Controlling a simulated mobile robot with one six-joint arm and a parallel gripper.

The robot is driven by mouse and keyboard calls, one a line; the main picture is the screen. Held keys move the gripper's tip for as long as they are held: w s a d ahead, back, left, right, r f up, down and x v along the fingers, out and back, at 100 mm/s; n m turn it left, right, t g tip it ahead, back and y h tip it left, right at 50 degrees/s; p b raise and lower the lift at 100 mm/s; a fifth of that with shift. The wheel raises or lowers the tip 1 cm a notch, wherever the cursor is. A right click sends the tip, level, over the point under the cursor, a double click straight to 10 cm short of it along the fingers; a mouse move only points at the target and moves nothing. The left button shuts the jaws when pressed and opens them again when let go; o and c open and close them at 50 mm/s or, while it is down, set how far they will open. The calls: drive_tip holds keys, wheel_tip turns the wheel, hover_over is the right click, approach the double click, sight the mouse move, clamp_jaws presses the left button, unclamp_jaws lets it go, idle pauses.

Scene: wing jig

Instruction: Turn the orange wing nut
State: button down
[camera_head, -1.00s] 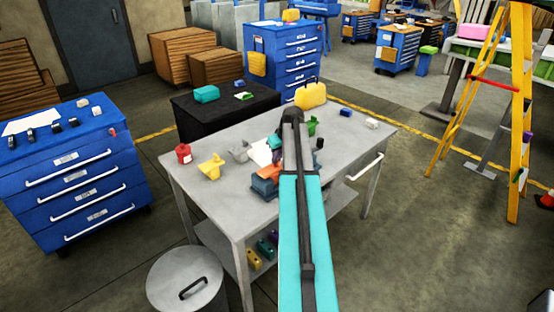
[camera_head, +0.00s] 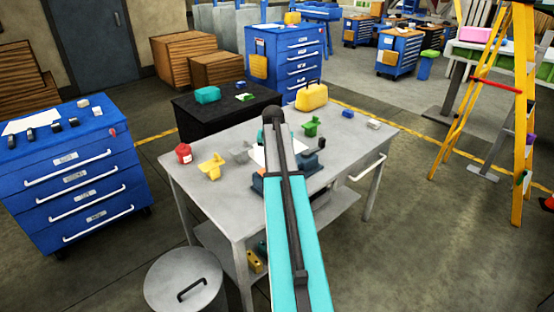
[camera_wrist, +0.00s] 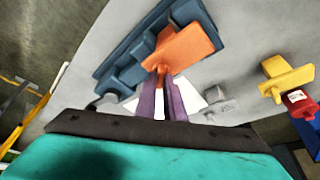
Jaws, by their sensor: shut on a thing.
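In the wrist view, the orange wing nut (camera_wrist: 183,48) sits on the blue-grey jig (camera_wrist: 128,48). The purple fingers of my gripper (camera_wrist: 161,88) are shut on its near end. In the head view, my arm hides the orange wing nut and the gripper's fingertips. Parts of the jig (camera_head: 308,164) show on both sides of my arm.
On the grey table (camera_head: 215,200) stand a yellow wing-shaped piece (camera_head: 211,167), a grey one (camera_head: 240,151), a green one (camera_head: 311,128) and a red can (camera_head: 183,152). A yellow case (camera_head: 310,97) stands at the back. The table's front left is clear.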

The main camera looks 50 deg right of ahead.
drive_tip(key=m, duration=0.1)
drive_tip(key=m+g+b, duration=0.1)
drive_tip(key=m, duration=0.2)
drive_tip(key=shift+w+m+g+h, duration=0.25)
drive_tip(key=shift+m+g+h, duration=0.05)
drive_tip(key=shift+h, duration=0.1)
drive_tip(key=shift+m+g+b, duration=0.6)
drive_tip(key=shift+m+b, duration=0.1)
drive_tip(key=shift+m, duration=0.9)
drive_tip(key=shift+a, duration=0.1)
drive_tip(key=c, duration=1.8)
unclamp_jaws()
drive_tip(key=shift+c, duration=0.2)
drive_tip(key=shift+r, duration=0.15)
drive_tip(key=b+v, duration=0.3)
drive_tip(key=v, duration=1)
drive_tip(key=shift+a+r, duration=0.15)
drive_tip(key=shift+r, duration=0.05)
drive_tip(key=shift+w, duration=0.1)
